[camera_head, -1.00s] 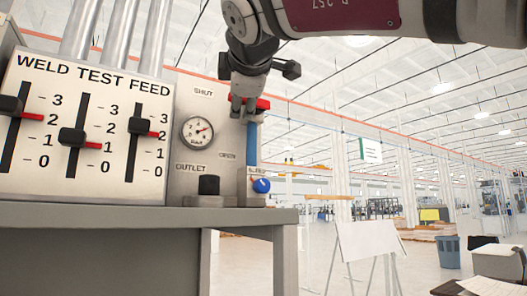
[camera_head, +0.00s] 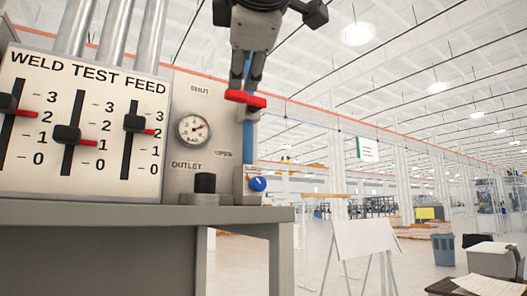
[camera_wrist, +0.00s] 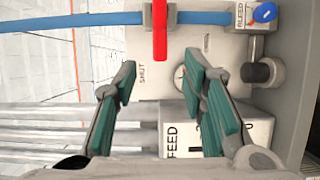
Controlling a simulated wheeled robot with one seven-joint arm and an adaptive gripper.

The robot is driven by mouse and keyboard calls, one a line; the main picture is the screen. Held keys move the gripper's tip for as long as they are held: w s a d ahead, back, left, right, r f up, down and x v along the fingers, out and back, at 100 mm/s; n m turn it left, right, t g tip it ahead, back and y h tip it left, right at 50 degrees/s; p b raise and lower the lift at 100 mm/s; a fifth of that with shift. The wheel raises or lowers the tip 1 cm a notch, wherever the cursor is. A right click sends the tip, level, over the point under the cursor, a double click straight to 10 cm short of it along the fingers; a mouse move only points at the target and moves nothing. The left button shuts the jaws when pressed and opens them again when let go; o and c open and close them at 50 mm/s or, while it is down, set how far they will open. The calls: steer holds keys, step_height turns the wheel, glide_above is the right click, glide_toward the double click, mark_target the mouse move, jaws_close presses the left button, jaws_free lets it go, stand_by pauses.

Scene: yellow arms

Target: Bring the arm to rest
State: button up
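My gripper (camera_head: 247,84) is at the top of the head view, just above the red valve handle (camera_head: 245,98). In the wrist view my gripper (camera_wrist: 163,78) has its two green-padded fingers spread apart with nothing between them. The red handle (camera_wrist: 160,30) shows there beyond the fingertips, apart from them. The handle lies crosswise to the blue pipe (camera_head: 249,135), which also shows in the wrist view (camera_wrist: 205,17). Most of my arm is outside the head view.
A panel marked WELD TEST FEED (camera_head: 84,125) with three sliders stands on the grey bench (camera_head: 110,214). Beside it are a round gauge (camera_head: 193,129), a black outlet knob (camera_head: 205,183) and a blue bleed knob (camera_head: 258,184). The air right of the pipe is clear.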

stand_by(0.3)
steer(key=w+d+f+n+t+y+b, duration=0.2)
steer(key=w+d+n+t, duration=0.2)
steer(key=n, duration=1.2)
steer(key=w+d+f+n+g+y+b, duration=0.2)
steer(key=f+n+g, duration=0.6)
steer(key=f+n, duration=1.85)
steer(key=s+d+f+n+g+h, duration=0.2)
steer(key=d+f, duration=0.3)
steer(key=f, duration=0.4)
steer(key=s+d+f+n+g+h+b, duration=0.1)
steer(key=s+d+f+n+g+h, duration=0.2)
steer(key=f, duration=0.7)
steer(key=s+d+f+n+g+h, duration=0.2)
steer(key=s+d+f, duration=0.4)
steer(key=d+f, duration=0.3)
steer(key=shift+f+n+g+b, duration=0.35)
steer(key=shift+f+n+g, duration=0.25)
steer(key=shift+n, duration=0.55)
